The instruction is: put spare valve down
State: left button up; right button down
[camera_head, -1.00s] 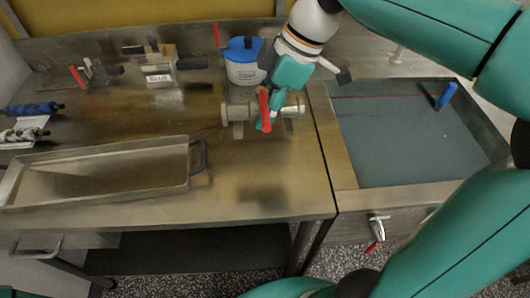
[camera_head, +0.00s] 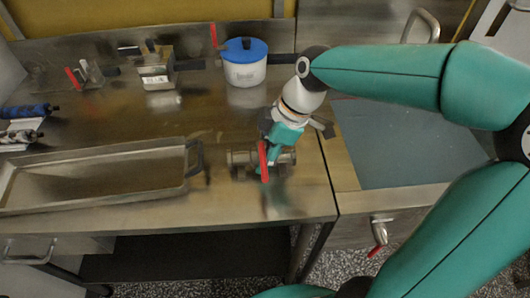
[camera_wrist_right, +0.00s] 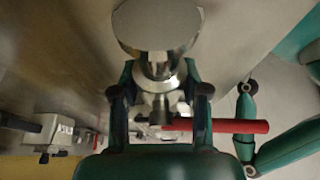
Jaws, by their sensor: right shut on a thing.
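The spare valve (camera_head: 243,158) is a steel body with round ends and a red lever handle (camera_head: 263,160). It is above the front right part of the steel table (camera_head: 225,200), and a blurred reflection shows below it. I cannot tell whether it touches the table. My right gripper (camera_head: 268,159) is shut on the valve from above. In the right wrist view, the valve's shiny round end (camera_wrist_right: 157,28) and its red handle (camera_wrist_right: 220,126) show between and past the fingers (camera_wrist_right: 160,90). My left gripper is not in view.
A long steel tray (camera_head: 100,202) lies at the left front. A white tub with a blue lid (camera_head: 245,68) stands at the back. A clamp-like block (camera_head: 155,75) and rolled tools (camera_head: 28,110) stand further left. A sink-like basin (camera_head: 395,150) adjoins at right.

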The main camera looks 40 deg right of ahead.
jog(key=c, duration=0.6)
grip_release()
jog(key=shift+s, duration=0.1)
jog(key=shift+r, duration=0.15)
jog(key=p+v, duration=0.1)
jog(key=v, duration=1.1)
